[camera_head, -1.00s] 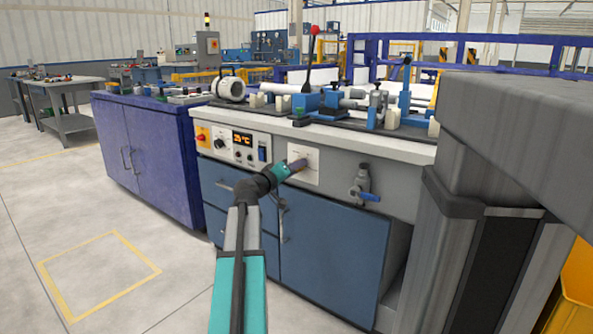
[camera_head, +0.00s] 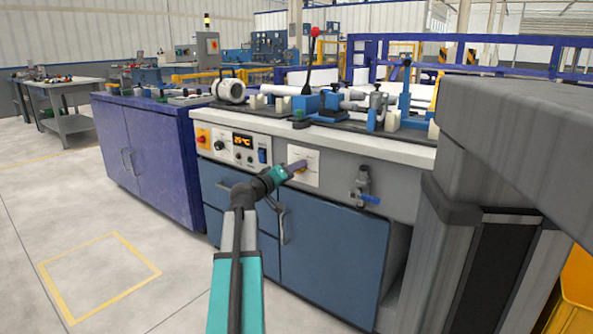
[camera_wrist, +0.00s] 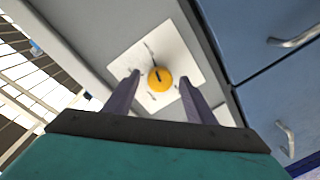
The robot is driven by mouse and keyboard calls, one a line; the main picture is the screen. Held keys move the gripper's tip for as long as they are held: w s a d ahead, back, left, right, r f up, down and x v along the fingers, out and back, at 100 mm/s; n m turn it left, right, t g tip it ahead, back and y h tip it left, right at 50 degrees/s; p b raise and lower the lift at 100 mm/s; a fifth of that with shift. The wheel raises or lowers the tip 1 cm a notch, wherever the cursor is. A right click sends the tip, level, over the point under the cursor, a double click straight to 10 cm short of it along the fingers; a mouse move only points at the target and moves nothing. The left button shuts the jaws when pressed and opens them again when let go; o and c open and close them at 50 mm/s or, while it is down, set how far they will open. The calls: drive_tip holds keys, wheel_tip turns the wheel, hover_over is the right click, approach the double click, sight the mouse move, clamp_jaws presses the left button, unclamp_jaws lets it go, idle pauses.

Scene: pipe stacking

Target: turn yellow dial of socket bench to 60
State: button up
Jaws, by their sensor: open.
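The yellow dial (camera_wrist: 160,78) sits on a white square plate (camera_wrist: 178,46) in the wrist view. A dark pointer mark shows on its face; scale markings surround it, too small to read. In the head view the plate (camera_head: 308,158) is on the grey front of the socket bench (camera_head: 335,170), and a bit of the yellow dial (camera_head: 301,171) shows by my gripper tip. My gripper (camera_wrist: 163,88) is open, its two fingers on either side of the dial in the picture, apart from it. I cannot tell how far the tips are from the plate.
Left of the plate are a display (camera_head: 243,140), a black knob (camera_head: 219,145) and a red switch on a yellow square (camera_head: 202,136). Right of it is a valve with a blue handle (camera_head: 369,197). Blue cabinet doors with handles lie below. Pipes and clamps cover the bench top.

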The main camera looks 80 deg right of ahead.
drive_tip(key=p+v, duration=0.4)
drive_tip(key=v, duration=0.8)
drive_tip(key=shift+s, duration=0.1)
idle(0.4)
